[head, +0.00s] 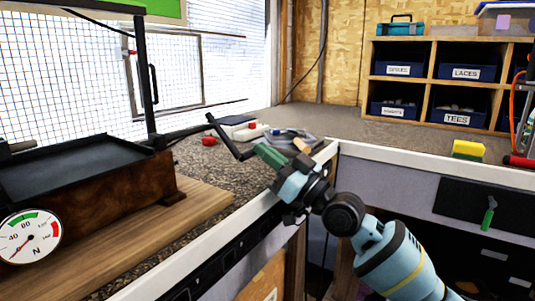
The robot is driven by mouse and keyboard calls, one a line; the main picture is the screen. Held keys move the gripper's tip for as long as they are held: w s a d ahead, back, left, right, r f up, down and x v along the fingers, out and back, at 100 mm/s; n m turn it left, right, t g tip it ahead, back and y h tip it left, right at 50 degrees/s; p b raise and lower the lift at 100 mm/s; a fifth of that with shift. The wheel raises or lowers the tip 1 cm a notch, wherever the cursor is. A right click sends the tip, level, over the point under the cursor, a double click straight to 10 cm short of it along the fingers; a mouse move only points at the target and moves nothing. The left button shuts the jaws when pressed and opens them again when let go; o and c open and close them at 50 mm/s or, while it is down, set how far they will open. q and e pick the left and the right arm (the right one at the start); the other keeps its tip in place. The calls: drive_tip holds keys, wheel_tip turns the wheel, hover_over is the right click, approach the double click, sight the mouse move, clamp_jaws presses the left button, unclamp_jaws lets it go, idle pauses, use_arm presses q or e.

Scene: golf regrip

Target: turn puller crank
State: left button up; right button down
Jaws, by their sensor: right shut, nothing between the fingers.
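The puller (130,190) stands at the left, a brown wooden body with a black tray on top and a round N dial (29,237) on its front. Its black crank (229,138) sticks out to the right, the arm slanting down to a green handle (268,155). My right gripper (284,176), light blue, is at the outer end of the green handle, with its fingers shut and nothing between them. I cannot tell whether it touches the handle. My left gripper is out of view.
On the bench behind the crank lie a red ball (209,141), a grey tray or cloth (290,137) and small items. A yellow sponge (468,150) is on the right bench. Labelled blue bins (466,73) fill a shelf at the back. The bench's white front edge (225,225) runs below my right gripper.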

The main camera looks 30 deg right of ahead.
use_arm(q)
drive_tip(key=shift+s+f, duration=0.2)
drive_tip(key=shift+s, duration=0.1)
use_arm(e)
drive_tip(key=v, duration=0.8)
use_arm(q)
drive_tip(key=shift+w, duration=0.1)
